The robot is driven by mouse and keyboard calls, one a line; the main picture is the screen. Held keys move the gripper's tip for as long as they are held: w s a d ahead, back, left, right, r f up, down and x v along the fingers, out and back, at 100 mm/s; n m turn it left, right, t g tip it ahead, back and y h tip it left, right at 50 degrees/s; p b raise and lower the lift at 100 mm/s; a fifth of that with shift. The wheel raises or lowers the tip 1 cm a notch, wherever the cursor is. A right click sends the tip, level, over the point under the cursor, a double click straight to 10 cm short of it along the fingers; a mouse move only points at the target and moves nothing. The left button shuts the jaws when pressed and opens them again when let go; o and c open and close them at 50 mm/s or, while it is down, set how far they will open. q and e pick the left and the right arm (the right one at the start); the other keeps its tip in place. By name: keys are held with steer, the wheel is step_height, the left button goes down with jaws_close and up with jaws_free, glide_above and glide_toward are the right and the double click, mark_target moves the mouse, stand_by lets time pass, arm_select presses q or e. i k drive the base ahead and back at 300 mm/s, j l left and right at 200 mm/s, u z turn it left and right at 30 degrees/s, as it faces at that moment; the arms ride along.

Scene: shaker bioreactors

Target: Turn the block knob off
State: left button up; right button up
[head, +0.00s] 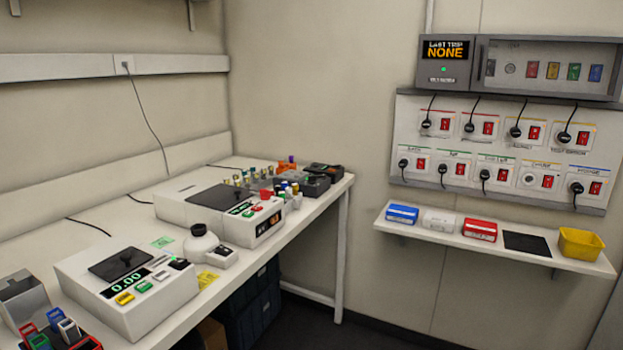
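No knob in the head view can be clearly read as the block knob. A wall panel (408,192) on the right carries two rows of sockets with red switches and small labels too blurred to read surely. Neither of my grippers is in view.
A wall shelf (393,227) below the panel holds boxes and a yellow bin (580,244). The floor between bench and shelf looks clear.

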mark_target(312, 179)
steer(key=i+l+u, duration=0.15)
steer(key=u, duration=0.75)
steer(key=i+l+u, duration=0.1)
steer(key=l+u, duration=0.55)
steer(key=l, duration=0.2)
steer(key=l+u, duration=0.3)
steer(key=l, duration=1.55)
steer(key=i, duration=0.05)
